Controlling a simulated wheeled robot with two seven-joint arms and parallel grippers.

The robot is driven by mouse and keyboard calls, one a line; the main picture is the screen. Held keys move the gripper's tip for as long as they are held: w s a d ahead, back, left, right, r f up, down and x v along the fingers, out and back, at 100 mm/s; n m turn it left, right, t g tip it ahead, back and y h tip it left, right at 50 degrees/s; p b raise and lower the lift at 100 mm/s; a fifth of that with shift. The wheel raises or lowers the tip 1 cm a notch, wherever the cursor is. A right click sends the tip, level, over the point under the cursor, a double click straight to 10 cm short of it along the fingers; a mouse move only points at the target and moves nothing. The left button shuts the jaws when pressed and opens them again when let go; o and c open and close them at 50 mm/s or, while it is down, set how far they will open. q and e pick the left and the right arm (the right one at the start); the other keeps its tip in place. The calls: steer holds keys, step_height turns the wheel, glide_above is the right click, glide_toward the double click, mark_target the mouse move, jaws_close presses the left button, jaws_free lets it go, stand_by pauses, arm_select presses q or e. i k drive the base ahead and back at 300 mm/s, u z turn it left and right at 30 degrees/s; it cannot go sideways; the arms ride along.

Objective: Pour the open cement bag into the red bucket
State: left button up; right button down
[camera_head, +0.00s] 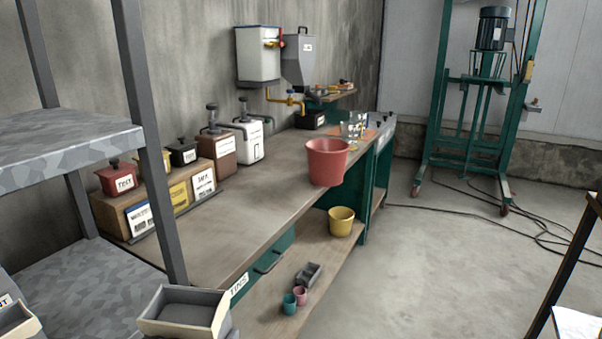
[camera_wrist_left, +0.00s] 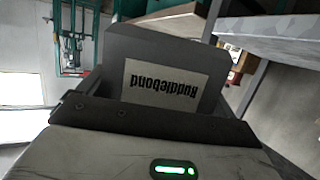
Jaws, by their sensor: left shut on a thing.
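The red bucket (camera_head: 327,162) stands upright near the front edge of the workbench (camera_head: 262,183). My left gripper (camera_wrist_left: 160,95) is shut on a dark grey bag with a pale "Ruddlebond" label, upside down in the left wrist view; this appears to be the open cement bag. My left gripper does not show in the head view. My right gripper is not in view.
Labelled containers line the bench's wall side. Glass beakers (camera_head: 352,127) stand behind the bucket. A yellow bucket (camera_head: 342,221) sits on the lower shelf.

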mark_target(326, 157)
steer(key=i, duration=1)
